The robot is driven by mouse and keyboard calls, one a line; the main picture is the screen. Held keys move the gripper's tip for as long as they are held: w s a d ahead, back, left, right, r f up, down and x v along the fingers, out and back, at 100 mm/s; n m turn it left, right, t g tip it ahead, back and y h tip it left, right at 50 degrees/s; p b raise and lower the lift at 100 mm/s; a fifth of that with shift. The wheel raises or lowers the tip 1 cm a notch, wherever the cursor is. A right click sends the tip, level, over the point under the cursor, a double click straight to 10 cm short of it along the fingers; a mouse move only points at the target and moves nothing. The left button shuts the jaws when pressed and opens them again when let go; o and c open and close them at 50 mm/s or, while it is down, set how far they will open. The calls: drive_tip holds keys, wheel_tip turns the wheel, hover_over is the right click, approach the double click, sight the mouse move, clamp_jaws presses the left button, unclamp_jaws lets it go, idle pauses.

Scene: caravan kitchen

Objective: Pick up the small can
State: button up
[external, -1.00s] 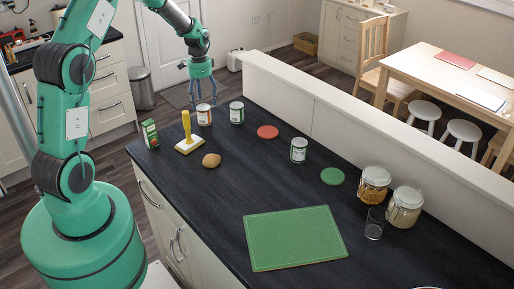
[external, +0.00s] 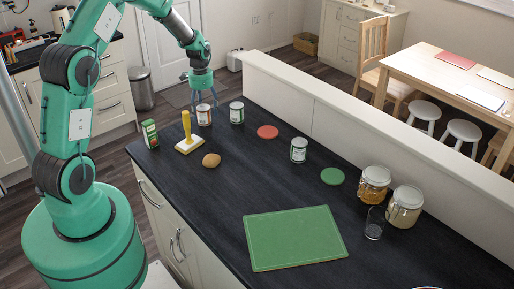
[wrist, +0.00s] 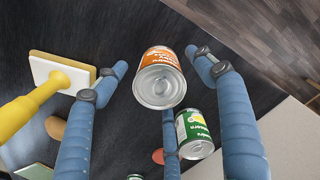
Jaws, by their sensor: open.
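A can with an orange and white label (external: 204,117) stands upright near the counter's far left end. A green-labelled can (external: 237,113) stands just right of it, and another green-labelled can (external: 299,151) stands farther right. I cannot tell which one is the small can. My gripper (external: 204,98) is open, pointing down, just above and behind the orange-labelled can. In the wrist view, the orange-labelled can (wrist: 160,78) lies between my spread blue fingers (wrist: 158,62), with no clear contact. The green-labelled can (wrist: 194,134) shows partly behind the middle finger.
A yellow-handled tool (external: 187,127) with a white base stands left of the orange-labelled can, beside a green box (external: 150,134) and a brown potato-like item (external: 211,160). A red disc (external: 268,132) lies beyond. The green board (external: 294,238) and glass jars (external: 374,185) are far off.

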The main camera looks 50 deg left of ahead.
drive_tip(key=c, duration=1.4)
drive_tip(key=shift+c, duration=0.2)
drive_tip(key=shift+r+p, duration=0.4)
drive_tip(key=shift+r, duration=4.65)
